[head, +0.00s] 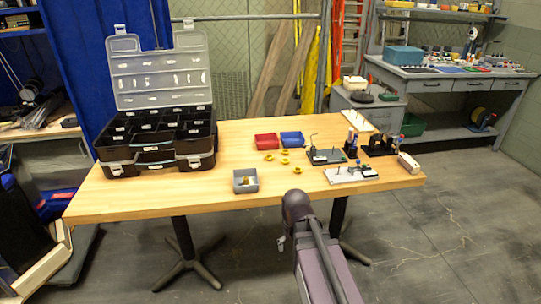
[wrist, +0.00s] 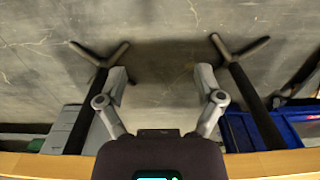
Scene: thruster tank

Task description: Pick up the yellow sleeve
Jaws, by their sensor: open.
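Several small yellow sleeves lie loose on the wooden table in the head view: one at the left (head: 269,157), one at the back (head: 285,152), one in the middle (head: 285,161) and one at the front right (head: 297,170). Which one the task means I cannot tell. My gripper shows in the wrist view (wrist: 161,76), its two grey fingers spread wide with only floor between them. It is empty and apart from the sleeves. In the head view my arm stands at the table's front edge and the fingers are mostly hidden.
The wooden table (head: 190,196) holds a grey bin (head: 245,187) with a small brass-coloured piece, a red bin (head: 266,141), a blue bin (head: 292,138), and fixtures (head: 351,174) at the right. A black open organiser case (head: 155,140) fills the left. The front middle is clear.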

